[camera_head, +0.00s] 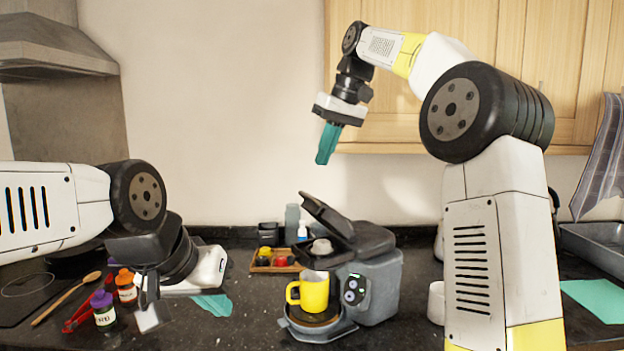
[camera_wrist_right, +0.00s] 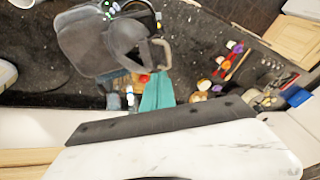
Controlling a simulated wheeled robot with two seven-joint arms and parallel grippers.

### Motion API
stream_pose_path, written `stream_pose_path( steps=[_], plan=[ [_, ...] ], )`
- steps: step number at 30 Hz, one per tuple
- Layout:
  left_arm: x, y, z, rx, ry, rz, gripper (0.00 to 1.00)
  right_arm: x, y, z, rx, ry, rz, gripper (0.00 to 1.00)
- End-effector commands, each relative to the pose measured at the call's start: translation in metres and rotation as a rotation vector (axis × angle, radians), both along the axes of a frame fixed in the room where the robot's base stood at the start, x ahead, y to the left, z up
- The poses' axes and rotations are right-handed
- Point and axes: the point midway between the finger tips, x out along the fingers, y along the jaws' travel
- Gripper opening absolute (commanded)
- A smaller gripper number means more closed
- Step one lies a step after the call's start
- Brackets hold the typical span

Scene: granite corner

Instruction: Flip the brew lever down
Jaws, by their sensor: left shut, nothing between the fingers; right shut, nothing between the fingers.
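The grey coffee machine (camera_head: 378,280) stands on the dark counter with its brew lever (camera_head: 326,214) raised, tilted up to the left. In the right wrist view the machine (camera_wrist_right: 85,42) is seen from above, with the lever (camera_wrist_right: 162,54) as a grey loop beside it. A yellow mug (camera_head: 314,292) stands on the machine's drip tray (camera_head: 318,334). My right gripper (camera_head: 322,158) is shut and empty, in the air above the lever and apart from it; its teal fingers also show in the wrist view (camera_wrist_right: 157,92). My left gripper (camera_head: 214,304) is shut and empty, low over the counter left of the mug.
A wooden tray (camera_head: 262,268) with coloured pods sits behind the machine's left side, near several small containers. A wooden cupboard (camera_head: 480,40) hangs behind my right arm.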

Motion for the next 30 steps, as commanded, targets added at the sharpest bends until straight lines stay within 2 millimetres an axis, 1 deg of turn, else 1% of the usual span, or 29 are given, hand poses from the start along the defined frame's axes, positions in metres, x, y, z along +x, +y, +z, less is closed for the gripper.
stream_pose_path(
  steps=[1,3,9,12,17,30],
  plan=[
    [0.000,0.000,0.000,0.000,0.000,0.000,0.00,0.001,0.003,-0.011,-0.002,0.005,0.001,0.00],
    [0.000,0.000,0.000,0.000,0.000,0.000,0.00,0.003,0.008,-0.025,-0.001,0.005,0.002,0.00],
    [0.000,0.000,0.000,0.000,0.000,0.000,0.00,-0.004,0.021,-0.046,-0.001,0.001,0.003,0.00],
    [0.000,0.000,0.000,0.000,0.000,0.000,0.00,-0.006,0.025,-0.052,0.000,0.001,0.001,0.00],
    [0.000,0.000,0.000,0.000,0.000,0.000,0.00,-0.007,0.028,-0.057,0.001,0.000,0.000,0.00],
    [0.000,0.000,0.000,0.000,0.000,0.000,0.00,-0.009,0.030,-0.058,-0.012,-0.007,0.001,0.00]
  ],
)
